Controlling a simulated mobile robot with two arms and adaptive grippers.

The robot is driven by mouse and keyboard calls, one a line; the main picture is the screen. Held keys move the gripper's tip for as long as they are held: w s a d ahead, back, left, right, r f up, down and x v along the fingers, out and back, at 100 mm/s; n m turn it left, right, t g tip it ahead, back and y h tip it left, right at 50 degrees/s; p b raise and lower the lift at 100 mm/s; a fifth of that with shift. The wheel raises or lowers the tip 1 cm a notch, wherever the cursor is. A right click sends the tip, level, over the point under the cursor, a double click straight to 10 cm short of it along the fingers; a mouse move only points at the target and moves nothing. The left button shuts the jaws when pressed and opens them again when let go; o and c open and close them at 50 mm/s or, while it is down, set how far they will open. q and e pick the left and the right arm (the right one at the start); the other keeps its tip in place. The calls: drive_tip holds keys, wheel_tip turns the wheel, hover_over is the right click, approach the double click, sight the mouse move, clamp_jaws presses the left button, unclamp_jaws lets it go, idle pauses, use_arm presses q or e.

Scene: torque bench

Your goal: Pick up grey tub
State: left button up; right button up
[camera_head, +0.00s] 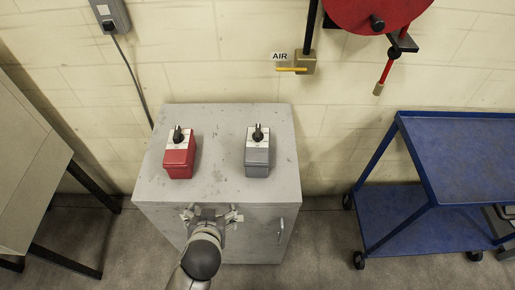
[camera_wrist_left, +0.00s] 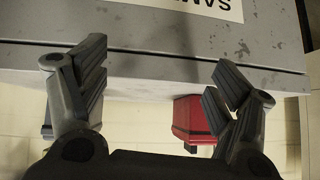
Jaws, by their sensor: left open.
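The grey tub (camera_head: 258,157) stands upright on the right part of the grey cabinet top (camera_head: 215,180), with a white top plate and a black knob. A red tub (camera_head: 179,160) of the same shape stands to its left. My left gripper (camera_head: 211,212) is at the cabinet's front edge, nearer than both tubs and left of the grey one. Its fingers are spread and empty. In the upside-down left wrist view the red tub (camera_wrist_left: 188,122) shows between the fingers; the grey tub (camera_wrist_left: 46,131) is mostly hidden behind the left finger.
A blue cart (camera_head: 460,160) stands to the right and a table (camera_head: 28,175) to the left. A red hose reel (camera_head: 375,12) and an air valve (camera_head: 305,63) hang on the wall behind. The cabinet top is clear between and around the tubs.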

sight(256, 167)
use_arm(q)
drive_tip(key=w+d+r+t, duration=0.1)
drive_tip(key=d+r, duration=0.1)
drive_tip(key=d, duration=0.1)
drive_tip(key=w+d+r+t+h, duration=0.1)
drive_tip(key=w+d+r+t, duration=0.1)
drive_tip(key=d+r, duration=0.1)
drive_tip(key=w+d+r+t, duration=0.1)
drive_tip(key=d+r, duration=0.2)
drive_tip(key=d, duration=0.1)
drive_tip(key=shift+w+d+t+h, duration=0.3)
drive_tip(key=shift+w+d+h, duration=0.05)
drive_tip(key=shift+h, duration=0.05)
drive_tip(key=shift+w+d, duration=0.1)
drive_tip(key=shift+w, duration=0.25)
drive_tip(key=p+x, duration=0.1)
drive_tip(key=x, duration=0.3)
drive_tip(key=shift+w+f, duration=0.2)
drive_tip(key=shift+w, duration=0.15)
drive_tip(key=shift+w+d+p, duration=0.15)
drive_tip(key=shift+w+p, duration=0.3)
drive_tip(key=shift+p, duration=0.1)
drive_tip(key=p+x, duration=0.1)
drive_tip(key=x, duration=0.2)
drive_tip(key=shift+d+f, duration=0.1)
drive_tip(key=shift+d, duration=0.1)
drive_tip(key=shift+w+f, duration=0.3)
drive_tip(key=shift+w, duration=0.2)
drive_tip(key=c, duration=1.3)
